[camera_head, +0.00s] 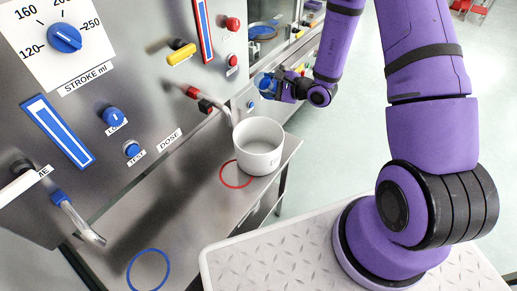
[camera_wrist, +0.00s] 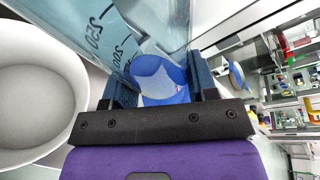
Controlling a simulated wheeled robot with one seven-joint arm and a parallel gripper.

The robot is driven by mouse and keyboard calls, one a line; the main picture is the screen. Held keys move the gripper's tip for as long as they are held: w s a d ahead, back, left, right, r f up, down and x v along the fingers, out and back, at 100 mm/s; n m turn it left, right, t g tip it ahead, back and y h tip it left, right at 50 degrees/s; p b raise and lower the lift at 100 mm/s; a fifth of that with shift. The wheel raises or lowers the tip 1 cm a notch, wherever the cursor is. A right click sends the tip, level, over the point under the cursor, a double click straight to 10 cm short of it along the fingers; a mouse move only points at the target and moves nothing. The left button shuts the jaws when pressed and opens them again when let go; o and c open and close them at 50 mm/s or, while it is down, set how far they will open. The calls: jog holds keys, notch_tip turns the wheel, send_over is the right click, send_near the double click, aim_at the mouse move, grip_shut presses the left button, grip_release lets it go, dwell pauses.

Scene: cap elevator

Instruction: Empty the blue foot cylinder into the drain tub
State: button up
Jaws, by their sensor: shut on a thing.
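My gripper (camera_wrist: 155,85) is shut on the blue foot cylinder (camera_wrist: 95,25), a clear bluish cylinder with dark graduation marks. A rounded blue part (camera_wrist: 160,82), seemingly its foot, shows between the fingers. In the head view my gripper (camera_head: 277,87) is beyond the white tub, with a small blue part (camera_head: 264,82) at its tip. Most of the cylinder is hidden there, and I cannot tell its tilt or liquid level. The white tub (camera_head: 258,146) stands upright on the steel shelf, apart from my gripper. Its open mouth also shows at left in the wrist view (camera_wrist: 75,95).
The machine panel at left carries a stroke dial (camera_head: 65,38), blue knobs (camera_head: 113,117), a yellow handle (camera_head: 181,54) and a bent spout (camera_head: 82,222). A red ring (camera_head: 222,178) and an empty blue ring (camera_head: 148,270) mark the shelf. Open floor lies behind my arm.

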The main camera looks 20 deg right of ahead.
jog(key=shift+w, duration=0.1)
jog(key=shift+w+d+f+n, duration=0.1)
jog(key=shift+n, duration=0.2)
jog(key=shift+w+d+f+n+t, duration=0.1)
jog(key=shift+f+n+t, duration=0.1)
jog(key=shift+n+t, duration=0.15)
dwell(0.4)
jog(key=shift+w+f+n, duration=0.1)
jog(key=shift+f+n, duration=0.1)
jog(key=shift+n, duration=0.05)
jog(key=shift+f+t, duration=0.1)
jog(key=shift+t, duration=0.15)
jog(key=shift+d+f+n, duration=0.1)
jog(key=shift+n, duration=0.3)
jog(key=shift+w+f, duration=0.1)
